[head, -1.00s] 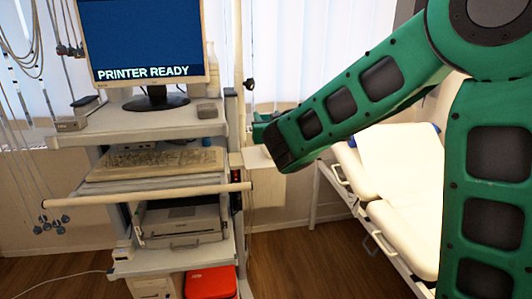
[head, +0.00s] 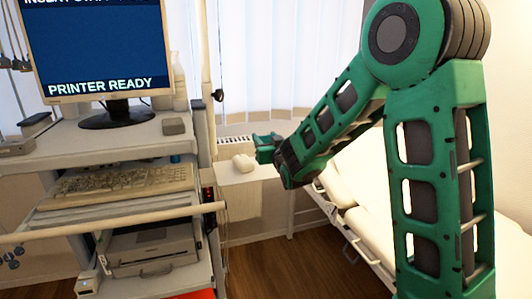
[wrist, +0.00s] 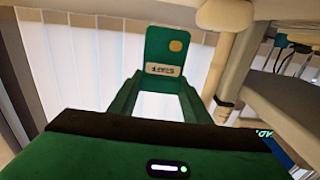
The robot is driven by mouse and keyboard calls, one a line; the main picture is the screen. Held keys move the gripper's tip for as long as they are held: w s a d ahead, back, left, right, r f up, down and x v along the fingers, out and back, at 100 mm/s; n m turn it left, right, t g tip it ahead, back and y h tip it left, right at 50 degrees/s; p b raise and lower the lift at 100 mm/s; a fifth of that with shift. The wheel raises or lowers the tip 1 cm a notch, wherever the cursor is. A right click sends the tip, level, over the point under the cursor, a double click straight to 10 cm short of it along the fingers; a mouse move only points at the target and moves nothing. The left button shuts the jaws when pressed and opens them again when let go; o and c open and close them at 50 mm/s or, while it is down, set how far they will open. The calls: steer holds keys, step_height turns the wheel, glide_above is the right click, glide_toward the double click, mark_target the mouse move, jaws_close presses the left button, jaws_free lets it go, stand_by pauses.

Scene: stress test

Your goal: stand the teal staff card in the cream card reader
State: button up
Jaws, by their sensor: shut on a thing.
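The teal staff card (wrist: 165,50) is held between my gripper's fingertips (wrist: 160,80) in the wrist view. Its gold chip and its white label show; the label lettering is upside down in this picture. In the head view my gripper (head: 266,148) is at the far end of my arm, and I cannot pick out the card there. A rounded cream object (head: 243,162), apparently the card reader, sits on the small white side shelf, just left of my gripper. It also seems to show in the wrist view (wrist: 225,14), right of the card and apart from it. No slot is visible.
The side shelf (head: 235,178) adjoins a cart with a monitor (head: 95,50), keyboard (head: 125,180) and printer (head: 150,252). A pale post (head: 207,110) with a black knob stands behind the shelf. A cream couch (head: 365,225) is to the right.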

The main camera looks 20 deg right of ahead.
steer(key=shift+w+d+f, duration=0.1)
steer(key=shift+d+f, duration=0.25)
steer(key=shift+f, duration=1.8)
steer(key=shift+f, duration=0.1)
steer(key=o, duration=0.8)
